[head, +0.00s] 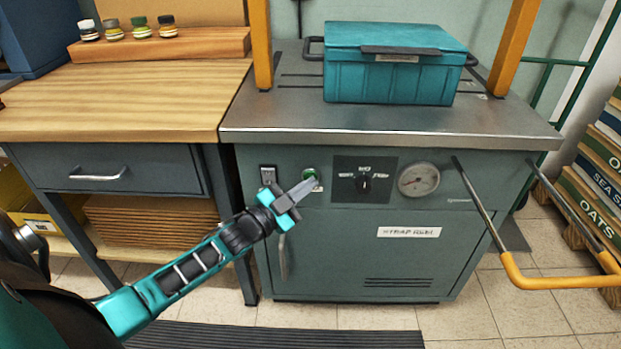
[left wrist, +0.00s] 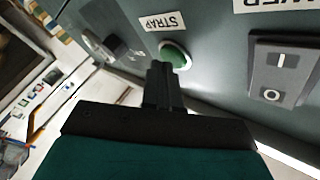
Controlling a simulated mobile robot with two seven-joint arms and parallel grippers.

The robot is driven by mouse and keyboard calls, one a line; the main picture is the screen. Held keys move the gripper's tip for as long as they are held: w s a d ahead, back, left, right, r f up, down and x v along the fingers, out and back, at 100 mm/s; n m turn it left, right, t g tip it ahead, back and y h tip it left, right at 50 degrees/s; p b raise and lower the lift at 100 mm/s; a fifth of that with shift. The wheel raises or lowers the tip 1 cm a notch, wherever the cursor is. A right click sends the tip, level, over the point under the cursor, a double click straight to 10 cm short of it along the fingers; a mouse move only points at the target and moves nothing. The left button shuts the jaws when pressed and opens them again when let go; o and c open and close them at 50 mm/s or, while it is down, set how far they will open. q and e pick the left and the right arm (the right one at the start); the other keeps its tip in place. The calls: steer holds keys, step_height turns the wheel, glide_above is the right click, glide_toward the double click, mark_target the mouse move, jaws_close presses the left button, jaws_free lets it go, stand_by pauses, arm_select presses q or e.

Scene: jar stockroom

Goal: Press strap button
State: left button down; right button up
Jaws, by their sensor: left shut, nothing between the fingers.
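The strap button (head: 309,174) is a round green button on the front panel of the grey-green strapping machine (head: 340,240). In the left wrist view the green button (left wrist: 176,56) sits below an upside-down STRAP label (left wrist: 161,21). My left gripper (head: 310,183) is shut and empty, with its fingertips at the button's lower edge in the head view. In the left wrist view the shut fingertips overlap the button's near side. I cannot tell whether they touch it. My right gripper is not in view.
A power rocker switch (head: 267,175) is left of the button. A teal crate (head: 390,85) stands on the machine top under an orange arch. An orange-gripped handle (head: 560,282) juts out at right.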

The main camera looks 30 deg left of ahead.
arm_select(q)
steer(key=shift+w+a, duration=0.1)
steer(key=shift+w, duration=0.05)
stand_by(0.5)
steer(key=shift+s+d+p, duration=0.45)
steer(key=shift+s+p, duration=0.1)
steer(key=shift+s, duration=0.2)
